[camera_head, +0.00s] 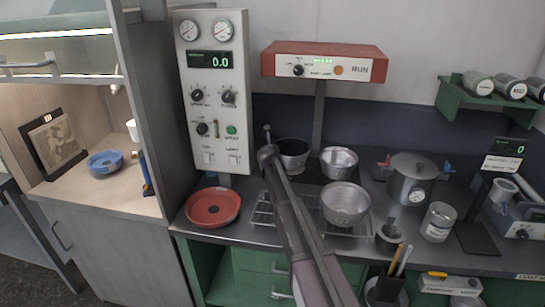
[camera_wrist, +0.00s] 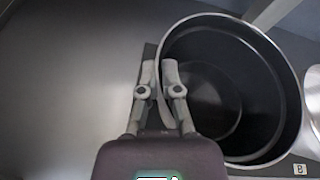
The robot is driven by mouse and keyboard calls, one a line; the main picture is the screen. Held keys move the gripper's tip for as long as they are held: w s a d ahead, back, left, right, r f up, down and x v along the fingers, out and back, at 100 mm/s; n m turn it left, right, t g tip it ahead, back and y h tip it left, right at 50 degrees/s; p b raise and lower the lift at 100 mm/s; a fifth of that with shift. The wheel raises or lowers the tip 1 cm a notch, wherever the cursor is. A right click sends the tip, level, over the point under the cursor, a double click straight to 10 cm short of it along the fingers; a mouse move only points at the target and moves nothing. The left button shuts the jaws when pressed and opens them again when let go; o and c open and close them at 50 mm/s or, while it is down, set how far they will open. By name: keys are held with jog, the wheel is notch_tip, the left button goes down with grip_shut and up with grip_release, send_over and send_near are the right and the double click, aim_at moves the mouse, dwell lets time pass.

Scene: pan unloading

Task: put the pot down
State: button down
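The pot (camera_head: 293,148) is a dark-lined metal vessel at the back of the counter, left of a second pot. In the wrist view the pot (camera_wrist: 213,112) fills the right half, its round mouth open toward the camera and its inside looking empty. My gripper (camera_wrist: 159,72) is at the pot's left edge, one finger outside the wall and one inside the mouth. The fingers are close together, shut on the wall. In the head view my gripper (camera_head: 267,138) is partly hidden by my arm. Whether the pot's base touches the surface cannot be told.
A silver pot (camera_head: 339,161) stands just right, with a colander (camera_head: 346,203) on a wire rack in front. A lidded pot (camera_head: 411,181) stands farther right. A red pan (camera_head: 213,207) is at the front left. A label B (camera_wrist: 299,169) shows beside the pot.

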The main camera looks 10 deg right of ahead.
jog(key=shift+f+b, duration=0.75)
jog(key=shift+f, duration=0.3)
jog(key=shift+f, duration=0.1)
jog(key=c, duration=0.8)
grip_release()
jog(key=shift+s+r, duration=0.15)
jog(key=shift+r, duration=0.1)
jog(key=p+v, duration=0.4)
jog(key=v, duration=0.7)
jog(key=shift+s, duration=0.3)
jog(key=shift+a+r, duration=0.1)
jog(key=shift+a, duration=0.05)
